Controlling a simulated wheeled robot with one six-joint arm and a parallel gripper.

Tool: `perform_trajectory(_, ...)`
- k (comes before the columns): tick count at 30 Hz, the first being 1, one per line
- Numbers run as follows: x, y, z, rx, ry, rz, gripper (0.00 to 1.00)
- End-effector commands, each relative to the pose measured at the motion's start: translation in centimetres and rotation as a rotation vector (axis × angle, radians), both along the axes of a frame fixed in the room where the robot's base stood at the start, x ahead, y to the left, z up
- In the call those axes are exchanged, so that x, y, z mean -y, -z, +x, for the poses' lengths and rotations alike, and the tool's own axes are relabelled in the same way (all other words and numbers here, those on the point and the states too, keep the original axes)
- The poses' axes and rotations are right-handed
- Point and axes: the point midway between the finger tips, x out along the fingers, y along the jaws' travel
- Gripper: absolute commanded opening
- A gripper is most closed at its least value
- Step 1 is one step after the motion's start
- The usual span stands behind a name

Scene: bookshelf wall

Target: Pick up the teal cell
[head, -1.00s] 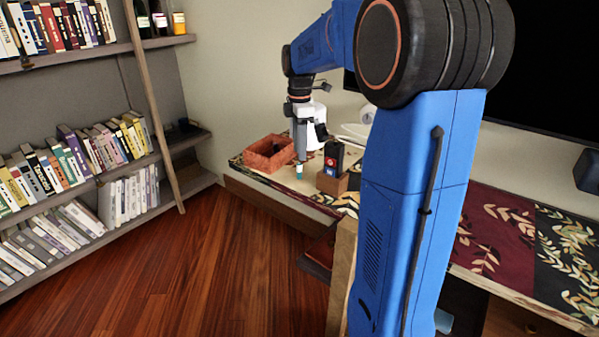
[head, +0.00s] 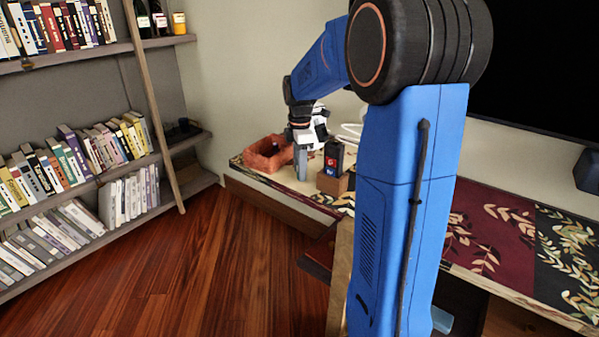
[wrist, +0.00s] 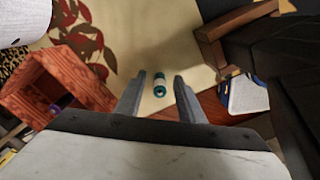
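The teal cell (wrist: 160,86) is a small teal cylinder with a pale band. It is on the light table surface, in the gap between my fingers in the wrist view. My gripper (wrist: 161,96) is open, with one finger to each side of the cell and no visible contact. In the head view my gripper (head: 301,170) points down over the table, between a reddish box and a dark item. I cannot make out the cell in the head view; the gripper seems to hide it.
A reddish open box (head: 265,160) stands left of my gripper; it also shows in the wrist view (wrist: 93,92). A dark item (head: 333,155) in a small brown box (head: 332,184) stands close on the right. A bookshelf (head: 172,150) is farther left.

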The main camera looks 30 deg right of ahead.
Motion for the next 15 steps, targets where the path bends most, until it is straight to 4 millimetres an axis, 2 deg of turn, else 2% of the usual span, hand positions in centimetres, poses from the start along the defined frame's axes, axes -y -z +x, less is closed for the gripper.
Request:
perform_trajectory(1,0.00,-0.01,0.00,0.000,0.000,0.000,0.35)
perform_trajectory(5,0.00,-0.02,0.00,0.000,0.000,0.000,0.04)
perform_trajectory(6,0.00,-0.02,0.00,0.000,0.000,0.000,0.00)
perform_trajectory(15,0.00,-0.12,0.01,0.000,0.000,0.000,0.00)
